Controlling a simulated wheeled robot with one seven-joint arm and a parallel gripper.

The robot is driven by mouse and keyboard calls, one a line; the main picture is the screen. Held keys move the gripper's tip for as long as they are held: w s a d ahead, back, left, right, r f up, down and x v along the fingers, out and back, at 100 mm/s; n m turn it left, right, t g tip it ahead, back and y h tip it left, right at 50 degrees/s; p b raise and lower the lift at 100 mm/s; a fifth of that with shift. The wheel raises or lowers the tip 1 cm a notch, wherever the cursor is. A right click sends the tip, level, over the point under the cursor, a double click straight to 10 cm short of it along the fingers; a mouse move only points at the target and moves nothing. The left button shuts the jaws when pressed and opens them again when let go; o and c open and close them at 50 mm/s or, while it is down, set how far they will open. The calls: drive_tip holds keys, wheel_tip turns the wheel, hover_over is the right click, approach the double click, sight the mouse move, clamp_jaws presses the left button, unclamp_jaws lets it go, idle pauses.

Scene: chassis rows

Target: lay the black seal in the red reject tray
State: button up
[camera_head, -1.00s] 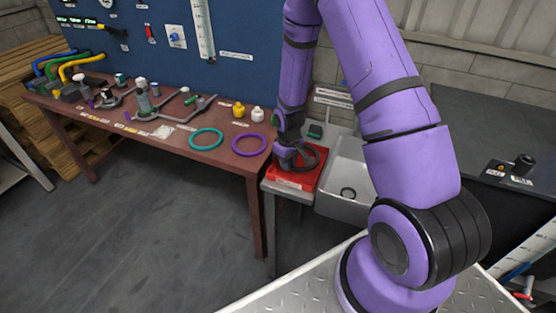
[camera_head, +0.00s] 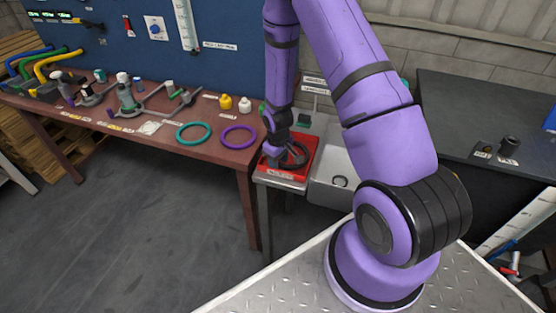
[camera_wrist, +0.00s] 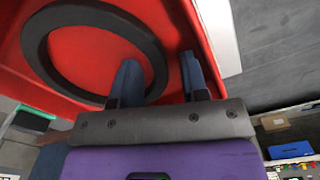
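The black seal (camera_head: 302,156) is a dark ring inside the red reject tray (camera_head: 300,174), beside my gripper (camera_head: 276,158). In the wrist view the seal (camera_wrist: 42,62) appears to lie flat on the floor of the red tray (camera_wrist: 88,62). My gripper (camera_wrist: 157,62) points down into the tray, its two blue-grey fingers apart. The right part of the seal's rim runs through the gap between the fingers, with a visible space to the right finger. The near part of the rim is partly hidden by the left finger.
A grey sink (camera_head: 335,192) stands right of the tray, with a small dark ring in it. On the brown bench (camera_head: 205,153) to the left lie a teal ring (camera_head: 193,132) and a purple ring (camera_head: 239,137). A dark counter (camera_head: 465,120) is at the right.

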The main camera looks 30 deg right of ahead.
drive_tip(key=s+a+r+m+t, duration=0.1)
drive_tip(key=s+r, duration=0.1)
drive_tip(key=r, duration=1)
drive_tip(key=s+a+r+t, duration=0.1)
drive_tip(key=s+r, duration=0.2)
drive_tip(key=r, duration=0.9)
drive_tip(key=s+a+r+m+t, duration=0.1)
drive_tip(key=s+a+r, duration=0.1)
drive_tip(key=r, duration=1)
drive_tip(key=s+a+r+t, duration=0.1)
drive_tip(key=s+r, duration=0.5)
drive_tip(key=s, duration=0.3)
drive_tip(key=s+a+r+m+t, duration=0.1)
drive_tip(key=s+a+r, duration=0.1)
drive_tip(key=s+r, duration=0.4)
drive_tip(key=s, duration=0.3)
drive_tip(key=shift+r, duration=0.25)
